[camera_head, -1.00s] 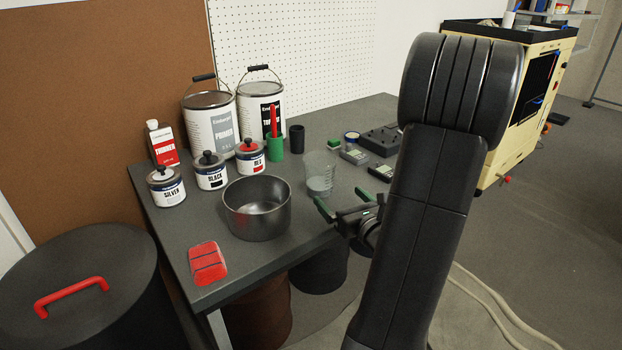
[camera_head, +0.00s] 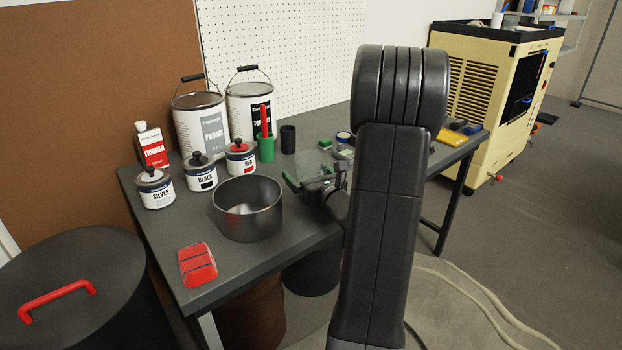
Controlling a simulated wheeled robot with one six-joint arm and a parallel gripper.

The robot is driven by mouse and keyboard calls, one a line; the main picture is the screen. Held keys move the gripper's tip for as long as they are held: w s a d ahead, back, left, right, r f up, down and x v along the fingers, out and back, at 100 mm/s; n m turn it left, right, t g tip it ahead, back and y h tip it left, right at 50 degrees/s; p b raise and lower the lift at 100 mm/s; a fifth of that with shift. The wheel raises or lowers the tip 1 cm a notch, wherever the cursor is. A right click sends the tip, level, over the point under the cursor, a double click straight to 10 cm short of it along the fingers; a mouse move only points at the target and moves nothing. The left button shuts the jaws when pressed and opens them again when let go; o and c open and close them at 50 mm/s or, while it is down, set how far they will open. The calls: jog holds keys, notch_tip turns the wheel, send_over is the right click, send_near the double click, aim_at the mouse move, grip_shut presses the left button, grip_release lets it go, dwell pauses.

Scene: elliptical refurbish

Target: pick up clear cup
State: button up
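The clear cup (camera_head: 307,163) is a see-through beaker on the grey workbench, right of the metal pot. It is partly hidden behind my gripper (camera_head: 313,174), whose green-tipped fingers are spread apart. The fingertips are at the cup, one towards its left side and one towards its right. I cannot tell whether they touch it. The cup's lower part is hidden by the gripper.
The metal pot (camera_head: 247,208) stands close left of my gripper. Paint cans, a green holder (camera_head: 265,148) and a black cup (camera_head: 288,139) stand behind. A red block (camera_head: 197,265) lies at the front of the bench (camera_head: 222,281). My arm hides part of the bench's right side.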

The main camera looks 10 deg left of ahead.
jog(key=c, duration=1.1)
jog(key=shift+r, duration=0.2)
